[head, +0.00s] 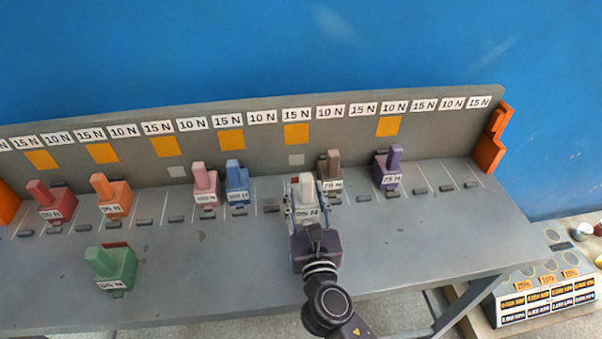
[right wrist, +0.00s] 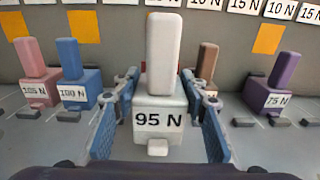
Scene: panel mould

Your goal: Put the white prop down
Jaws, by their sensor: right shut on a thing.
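The white prop (head: 306,192), labelled 95 N, stands upright near the back of the grey bench (head: 220,275), between the blue prop and the brown prop. It fills the middle of the right wrist view (right wrist: 160,120). My right gripper (head: 306,212) reaches in from the front, with its two blue-padded fingers on either side of the white prop's block, shut on it. Whether the prop's underside touches the bench is hidden. My left gripper is not in view.
A blue prop (head: 237,180) and pink prop (head: 205,182) stand left of the white one; a brown prop (head: 331,174) and purple prop (head: 390,170) stand right. Red (head: 50,204), orange (head: 112,198) and green (head: 112,270) props stand farther left. The bench front is mostly clear.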

